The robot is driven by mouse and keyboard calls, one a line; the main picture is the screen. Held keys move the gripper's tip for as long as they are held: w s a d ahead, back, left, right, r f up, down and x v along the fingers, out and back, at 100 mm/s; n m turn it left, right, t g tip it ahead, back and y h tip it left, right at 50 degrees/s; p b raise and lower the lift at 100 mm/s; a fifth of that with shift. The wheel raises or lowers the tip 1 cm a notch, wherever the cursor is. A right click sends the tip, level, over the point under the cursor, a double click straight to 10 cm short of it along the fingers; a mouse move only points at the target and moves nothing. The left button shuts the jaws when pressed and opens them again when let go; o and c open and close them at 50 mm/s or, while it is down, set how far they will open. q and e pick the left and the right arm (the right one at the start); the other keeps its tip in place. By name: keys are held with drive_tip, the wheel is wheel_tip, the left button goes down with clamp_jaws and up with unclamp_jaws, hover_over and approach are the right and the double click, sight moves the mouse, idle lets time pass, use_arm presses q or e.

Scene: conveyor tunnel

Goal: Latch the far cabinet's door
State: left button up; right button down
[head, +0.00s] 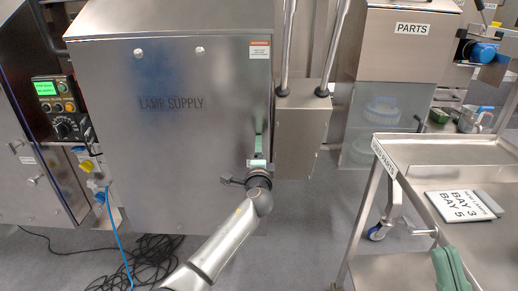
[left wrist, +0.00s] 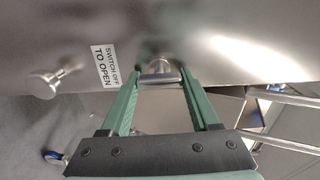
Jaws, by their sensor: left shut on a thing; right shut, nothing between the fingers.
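The grey metal cabinet marked LAMP SUPPLY (head: 170,130) stands upright at centre left in the head view. Its broad front door looks flat and flush, though I cannot tell if it is fully seated. My left gripper (head: 258,150) is at the door's lower right edge. In the left wrist view the green fingers of my left gripper (left wrist: 160,75) are shut on a small metal latch piece (left wrist: 160,68) on the steel face. The latch is hidden by my gripper in the head view. My right gripper (head: 450,270) shows as green fingers at the lower right, shut and empty.
A round knob (left wrist: 45,85) and a SWITCH OFF TO OPEN label (left wrist: 104,66) are beside the latch. A steel cart (head: 440,152) with a BAY sign (head: 463,206) stands at right. Black cable (head: 150,262) lies on the floor. A control box (head: 57,107) is at left.

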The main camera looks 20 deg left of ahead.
use_arm(q)
drive_tip(key=shift+m, duration=0.3)
use_arm(e)
drive_tip(key=shift+r, duration=0.1)
use_arm(q)
drive_tip(key=o, duration=1.4)
drive_tip(key=shift+c, duration=0.2)
drive_tip(key=shift+s, duration=0.1)
use_arm(e)
drive_tip(key=shift+a, duration=0.1)
use_arm(q)
drive_tip(key=shift+s+d+p, duration=0.1)
drive_tip(key=shift+s+p, duration=0.15)
drive_tip(key=shift+p, duration=0.1)
drive_tip(key=p+v, duration=0.3)
drive_tip(key=v, duration=0.8)
drive_tip(key=shift+s, duration=0.35)
use_arm(e)
drive_tip(key=shift+w+d+r+m+h, duration=0.3)
drive_tip(key=shift+w+r+m+h, duration=0.1)
drive_tip(key=shift+w+r+h, duration=0.35)
use_arm(q)
drive_tip(key=shift+d, duration=0.15)
use_arm(e)
drive_tip(key=shift+s+r, duration=0.15)
drive_tip(key=shift+r, duration=0.15)
